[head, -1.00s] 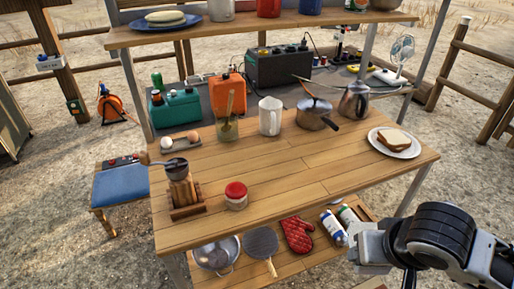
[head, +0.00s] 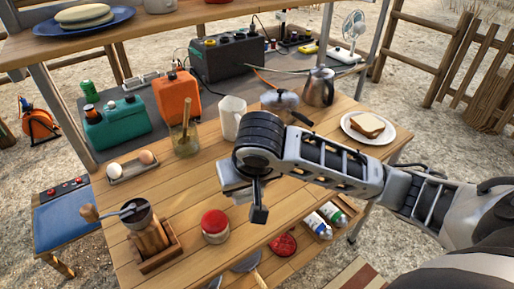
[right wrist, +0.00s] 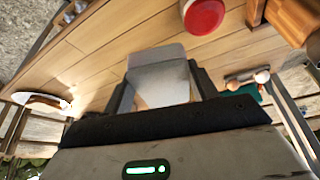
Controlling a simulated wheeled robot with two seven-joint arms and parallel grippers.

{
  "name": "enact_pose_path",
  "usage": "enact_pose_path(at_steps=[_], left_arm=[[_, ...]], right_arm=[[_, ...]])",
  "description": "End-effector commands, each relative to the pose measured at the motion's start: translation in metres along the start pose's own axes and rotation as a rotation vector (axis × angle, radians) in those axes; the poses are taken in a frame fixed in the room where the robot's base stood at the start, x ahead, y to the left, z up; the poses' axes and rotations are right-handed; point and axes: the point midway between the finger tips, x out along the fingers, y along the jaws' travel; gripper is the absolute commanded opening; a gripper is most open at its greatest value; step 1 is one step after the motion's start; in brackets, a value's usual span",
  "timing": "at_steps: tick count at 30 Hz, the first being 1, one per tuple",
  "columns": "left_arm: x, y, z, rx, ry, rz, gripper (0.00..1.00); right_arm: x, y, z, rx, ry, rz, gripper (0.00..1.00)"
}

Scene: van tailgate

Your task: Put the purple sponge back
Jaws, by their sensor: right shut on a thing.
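I see no purple sponge in either view. My right gripper (head: 246,192) hangs over the middle of the wooden table (head: 185,215), fingers down. It is shut on a pale grey, block-like thing, which shows between the dark fingers in the right wrist view (right wrist: 157,54). I cannot tell what this thing is. In the head view the gripper and forearm largely hide it. My left gripper is not in view.
A red-lidded jar (head: 215,226) and a grinder (head: 147,232) stand left of the gripper. A sandwich plate (head: 367,128) is right.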

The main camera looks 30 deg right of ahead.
Motion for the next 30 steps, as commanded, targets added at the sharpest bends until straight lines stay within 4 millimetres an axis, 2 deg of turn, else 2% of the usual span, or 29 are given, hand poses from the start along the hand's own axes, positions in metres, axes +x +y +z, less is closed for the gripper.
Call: enact_pose_path(at_steps=[1, 5, 10, 16, 18, 22, 30], left_arm=[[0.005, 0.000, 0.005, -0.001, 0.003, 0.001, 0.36], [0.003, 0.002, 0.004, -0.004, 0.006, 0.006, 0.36], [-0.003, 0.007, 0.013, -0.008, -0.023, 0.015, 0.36], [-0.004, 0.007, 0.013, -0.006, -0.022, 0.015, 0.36], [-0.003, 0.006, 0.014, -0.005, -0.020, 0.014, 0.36], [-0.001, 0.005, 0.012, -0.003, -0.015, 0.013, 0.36], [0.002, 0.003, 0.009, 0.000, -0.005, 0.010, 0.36]], right_arm=[[0.006, -0.004, -0.011, 0.047, 0.000, 0.011, 0.40], [0.012, -0.001, -0.032, 0.119, -0.013, 0.044, 0.40], [0.038, 0.016, -0.057, 0.129, -0.016, 0.052, 0.40], [0.075, 0.037, -0.089, 0.128, -0.015, 0.050, 0.40], [0.094, 0.041, -0.092, 0.126, -0.018, 0.049, 0.40], [0.120, 0.049, -0.099, 0.125, -0.016, 0.048, 0.40], [0.146, 0.056, -0.104, 0.123, -0.014, 0.046, 0.40]])
